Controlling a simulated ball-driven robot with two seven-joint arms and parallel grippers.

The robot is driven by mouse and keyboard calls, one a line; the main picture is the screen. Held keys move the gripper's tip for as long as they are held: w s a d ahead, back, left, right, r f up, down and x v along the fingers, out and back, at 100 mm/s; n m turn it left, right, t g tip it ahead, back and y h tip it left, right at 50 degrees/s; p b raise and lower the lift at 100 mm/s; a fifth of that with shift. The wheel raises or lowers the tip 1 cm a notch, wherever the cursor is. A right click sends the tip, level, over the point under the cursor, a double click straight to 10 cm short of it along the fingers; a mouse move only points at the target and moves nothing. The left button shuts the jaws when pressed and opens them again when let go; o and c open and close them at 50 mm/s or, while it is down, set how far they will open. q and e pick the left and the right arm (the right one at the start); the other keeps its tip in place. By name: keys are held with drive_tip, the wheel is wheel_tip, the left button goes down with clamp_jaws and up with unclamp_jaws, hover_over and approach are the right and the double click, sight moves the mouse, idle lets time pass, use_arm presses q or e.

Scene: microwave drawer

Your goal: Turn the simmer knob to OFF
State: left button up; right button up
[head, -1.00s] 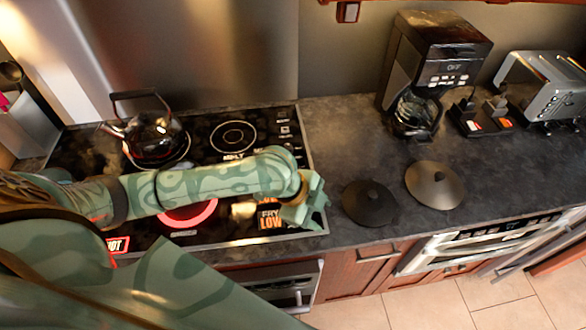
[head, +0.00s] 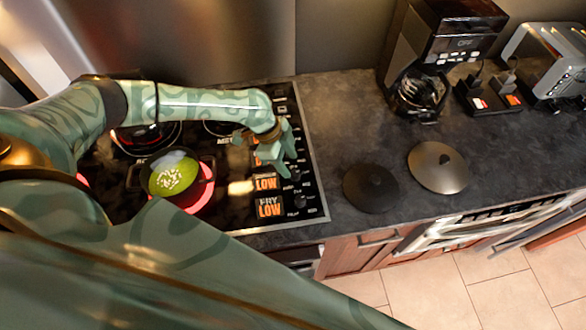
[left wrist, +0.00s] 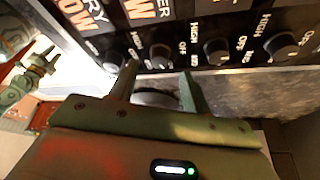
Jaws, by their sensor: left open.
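The cooktop's control strip shows in the left wrist view as a row of dark round knobs marked OFF, MED and HIGH. A label ending in "MER", likely SIMMER, stands above the knob (left wrist: 160,56) in the middle of the row. In the head view, the orange label panels sit at the cooktop's right side. My left gripper (head: 283,158) is over this strip, open; it also shows in the left wrist view (left wrist: 158,82), its fingers pointing toward the knobs, with no clear contact. The knob's exact setting is too small to read. Green jointed parts, possibly my right gripper (left wrist: 35,72), show at the left edge there.
A pan (head: 170,175) with green contents is on the cooktop's red-glowing burner. Two dark lids (head: 370,189) (head: 438,167) lie on the counter right of the cooktop. A coffee maker (head: 435,45) and a toaster (head: 548,58) stand behind. Counter is free between cooktop and coffee maker.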

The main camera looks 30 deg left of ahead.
sight(295, 172)
use_arm(q)
drive_tip(key=x, duration=0.3)
drive_tip(key=shift+s, duration=0.1)
drive_tip(key=shift+d+f, duration=0.2)
drive_tip(key=shift+f, duration=0.3)
use_arm(e)
drive_tip(key=shift+a+f, duration=0.25)
drive_tip(key=shift+a, duration=0.2)
use_arm(q)
drive_tip(key=c, duration=1)
use_arm(e)
drive_tip(key=shift+d, duration=0.2)
drive_tip(key=shift+r, duration=0.1)
